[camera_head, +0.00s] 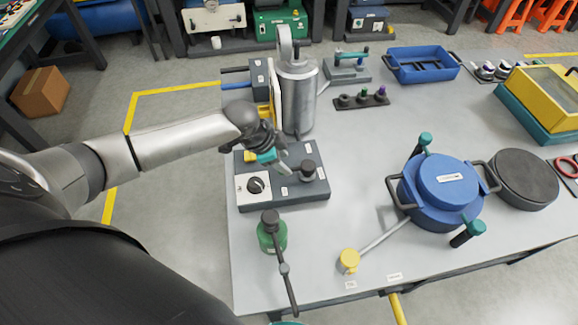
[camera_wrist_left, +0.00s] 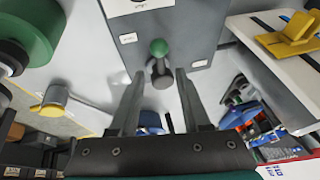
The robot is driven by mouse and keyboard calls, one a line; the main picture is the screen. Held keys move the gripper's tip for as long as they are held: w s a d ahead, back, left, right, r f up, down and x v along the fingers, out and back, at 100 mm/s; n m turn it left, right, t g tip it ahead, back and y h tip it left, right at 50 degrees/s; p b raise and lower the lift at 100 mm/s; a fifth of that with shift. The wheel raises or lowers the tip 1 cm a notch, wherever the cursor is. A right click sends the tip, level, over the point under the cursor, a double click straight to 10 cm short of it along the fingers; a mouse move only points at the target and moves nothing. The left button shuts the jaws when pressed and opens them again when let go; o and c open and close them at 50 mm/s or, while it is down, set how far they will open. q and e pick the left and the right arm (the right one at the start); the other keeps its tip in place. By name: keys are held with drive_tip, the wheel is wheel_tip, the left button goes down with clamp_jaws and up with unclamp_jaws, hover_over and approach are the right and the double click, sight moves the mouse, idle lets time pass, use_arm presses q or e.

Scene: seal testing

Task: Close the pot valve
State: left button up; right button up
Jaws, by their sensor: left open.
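The blue pot (camera_head: 440,190) stands at the right of the table with its lid on and teal-handled clamps at its rim. A thin pipe runs from it to a yellow knob (camera_head: 348,260) near the table's front edge; I cannot tell which fitting is the pot valve. My left gripper (camera_head: 284,168) is over a grey control box (camera_head: 310,190), well left of the pot. Contact is not visible. My right gripper is out of view.
A steel canister (camera_head: 299,95) stands behind the left gripper. A green bottle-shaped device (camera_head: 271,235) stands in front of the control box. A dark round disc (camera_head: 526,178) lies right of the pot. The table between control box and pot is clear.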

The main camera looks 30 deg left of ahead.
sight(292, 168)
use_arm(q)
drive_tip(key=shift+b+x, duration=0.35)
drive_tip(key=shift+x, duration=1.6)
clamp_jaws()
